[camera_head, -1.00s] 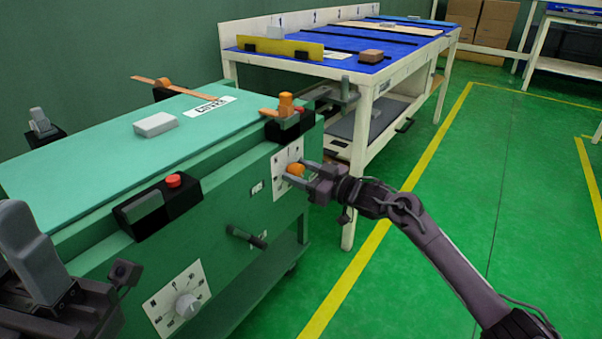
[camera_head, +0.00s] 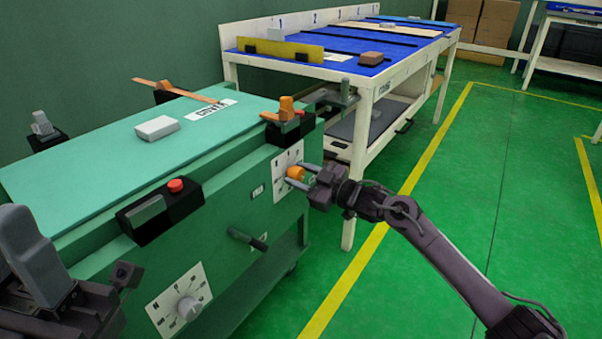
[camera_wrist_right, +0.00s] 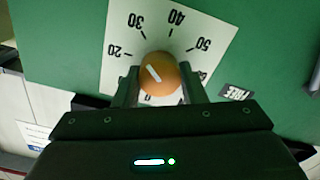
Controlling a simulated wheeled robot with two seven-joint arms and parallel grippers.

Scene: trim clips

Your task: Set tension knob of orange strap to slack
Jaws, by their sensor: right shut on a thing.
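An orange tension knob (camera_head: 295,173) sits on a white dial plate (camera_head: 281,160) on the green bench's front, near its right end. My right gripper (camera_head: 302,176) comes in from the right with its fingers on both sides of the knob, shut on it. In the right wrist view the knob (camera_wrist_right: 159,74) shows between the fingertips (camera_wrist_right: 158,86). Its white mark points up-left, between the 20 and 30 marks on the dial plate (camera_wrist_right: 192,22); the dial's lower part is partly hidden. An orange strap (camera_head: 180,88) lies at the bench top's back edge.
A second dial with a grey knob (camera_head: 188,308) and a dark handle (camera_head: 250,240) are on the bench front. A black box with a red button (camera_head: 176,185) is at the edge. A blue-topped table (camera_head: 340,65) stands behind; green floor is free at right.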

